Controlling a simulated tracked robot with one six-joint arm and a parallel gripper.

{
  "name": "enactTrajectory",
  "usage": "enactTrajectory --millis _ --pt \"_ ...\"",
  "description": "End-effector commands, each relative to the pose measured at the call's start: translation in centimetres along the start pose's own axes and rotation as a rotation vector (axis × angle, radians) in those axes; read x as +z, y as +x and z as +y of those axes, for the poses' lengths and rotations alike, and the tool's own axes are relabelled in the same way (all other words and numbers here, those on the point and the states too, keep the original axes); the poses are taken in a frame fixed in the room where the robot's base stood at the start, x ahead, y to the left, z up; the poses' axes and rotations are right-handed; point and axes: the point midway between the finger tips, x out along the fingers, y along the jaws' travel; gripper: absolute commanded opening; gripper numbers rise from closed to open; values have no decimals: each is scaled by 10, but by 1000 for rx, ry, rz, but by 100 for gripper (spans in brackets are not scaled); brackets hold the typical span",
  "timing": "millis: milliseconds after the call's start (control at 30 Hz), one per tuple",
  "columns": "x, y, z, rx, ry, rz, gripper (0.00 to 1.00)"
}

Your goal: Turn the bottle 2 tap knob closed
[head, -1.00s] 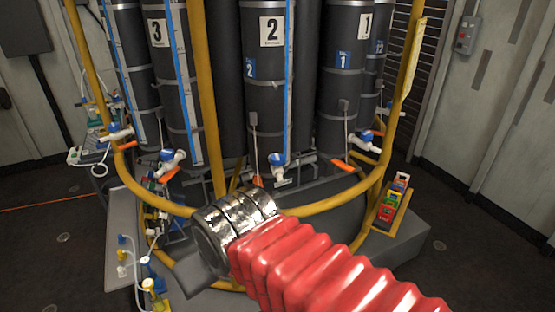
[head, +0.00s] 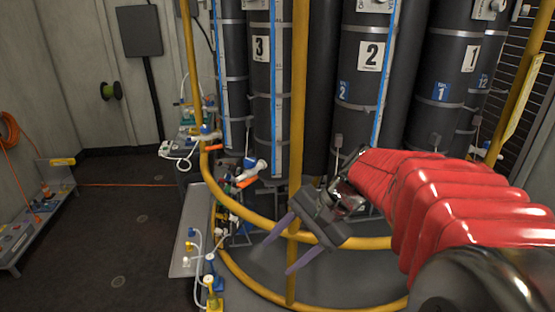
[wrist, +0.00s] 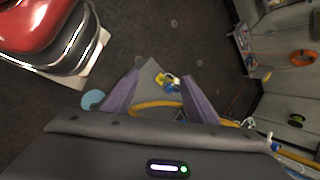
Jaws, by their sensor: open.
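Bottle 2 (head: 362,105) is a tall dark cylinder with a white "2" label and a blue strip, right of the middle in the head view. Its tap and knob are hidden behind my gripper and red-sleeved arm. My gripper (head: 272,263) is open and empty, with two purple fingers pointing down and left, in front of the yellow rail. In the wrist view my gripper (wrist: 159,83) shows both fingers apart, with only floor, yellow rail and small fittings beyond them. I cannot tell how the knob is turned.
A yellow rail (head: 298,110) stands upright before the bottles and joins curved rails lower down. Bottle 3 (head: 262,90) has a tap with an orange handle (head: 247,180). A grey side shelf (head: 185,255) holds small valves. Open floor lies left.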

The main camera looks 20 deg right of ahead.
Motion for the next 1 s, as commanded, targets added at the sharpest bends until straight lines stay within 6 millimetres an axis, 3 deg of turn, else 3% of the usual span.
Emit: enactTrajectory --millis 333,567,767,1000 --pt "-89 -30 -13 -259 463 -193 52" --pt "-160 -64 -4 -466 724 -321 52" --pt "-226 -101 24 -671 920 -433 52" --pt "-294 -147 77 -918 1089 -556 52"
